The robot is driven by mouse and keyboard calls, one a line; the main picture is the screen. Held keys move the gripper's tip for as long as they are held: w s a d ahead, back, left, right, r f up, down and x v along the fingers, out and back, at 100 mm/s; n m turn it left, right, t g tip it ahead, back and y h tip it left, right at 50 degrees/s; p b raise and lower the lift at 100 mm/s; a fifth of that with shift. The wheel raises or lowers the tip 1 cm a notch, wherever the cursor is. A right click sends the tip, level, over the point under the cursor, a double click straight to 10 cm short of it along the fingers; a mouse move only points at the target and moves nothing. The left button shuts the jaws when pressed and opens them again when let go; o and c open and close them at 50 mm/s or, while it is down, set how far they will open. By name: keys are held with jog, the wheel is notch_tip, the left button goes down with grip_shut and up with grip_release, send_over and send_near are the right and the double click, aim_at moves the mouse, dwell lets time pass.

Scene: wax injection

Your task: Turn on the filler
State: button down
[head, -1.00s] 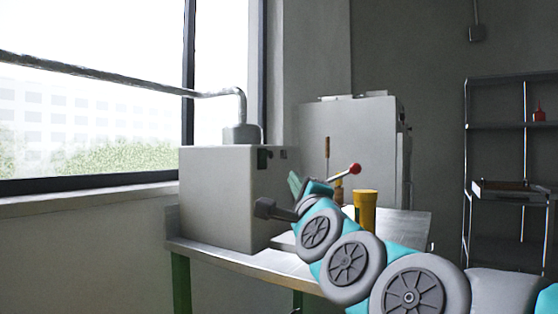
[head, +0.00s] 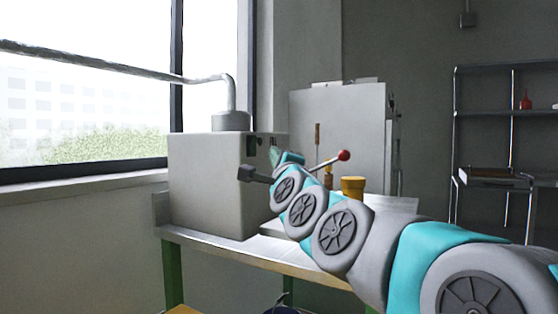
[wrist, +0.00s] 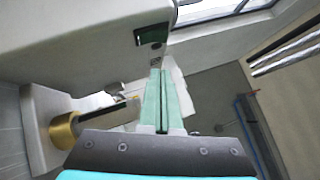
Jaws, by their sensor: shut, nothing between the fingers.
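The filler (head: 205,188) is a pale grey box on a metal-topped table, with a pipe rising from its top. A dark panel (head: 251,146) sits high on its right-hand face. The panel (wrist: 152,35) also shows in the wrist view, dark with a greenish part, with a small dark mark below it. My gripper (head: 274,155) is in front of that face, partly hidden by my arm. In the wrist view its green fingers (wrist: 161,98) lie together with nothing between them. Their tips point just below the panel; I cannot tell whether they touch the face.
A lever with a red ball (head: 343,155) and a yellow cup (head: 353,187) stand behind my arm. A gold cylinder (wrist: 63,131) shows in the wrist view. A grey cabinet (head: 345,130) stands behind the table (head: 270,257). A shelf rack (head: 490,113) is at the right.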

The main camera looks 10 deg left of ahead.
jog(key=shift+w+a+r+p, duration=0.2)
jog(key=shift+w+a+r, duration=0.2)
jog(key=shift+a, duration=0.3)
jog(key=shift+w+a+r+p, duration=0.3)
jog(key=shift+w+a, duration=0.2)
jog(key=shift+a, duration=0.2)
jog(key=shift+w+a+r+p, duration=0.15)
jog(key=shift+w+a+r, duration=0.3)
jog(key=shift+a, duration=0.25)
jog(key=r+n+p, duration=0.1)
jog(key=p, duration=0.2)
jog(key=shift+w+a+r+g, duration=0.1)
jog(key=shift+a+g, duration=0.1)
jog(key=shift+g, duration=0.2)
jog(key=shift+f+b, duration=0.35)
jog(key=shift+f, duration=0.05)
jog(key=shift+d+f+b, duration=0.15)
jog(key=shift+d+b, duration=0.1)
jog(key=shift+b, duration=0.05)
jog(key=b, duration=0.2)
send_near(257, 140)
jog(key=s+d+r, duration=0.1)
jog(key=s+d, duration=0.3)
jog(key=d, duration=0.1)
jog(key=shift+s+d, duration=0.2)
jog(key=shift+s, duration=0.25)
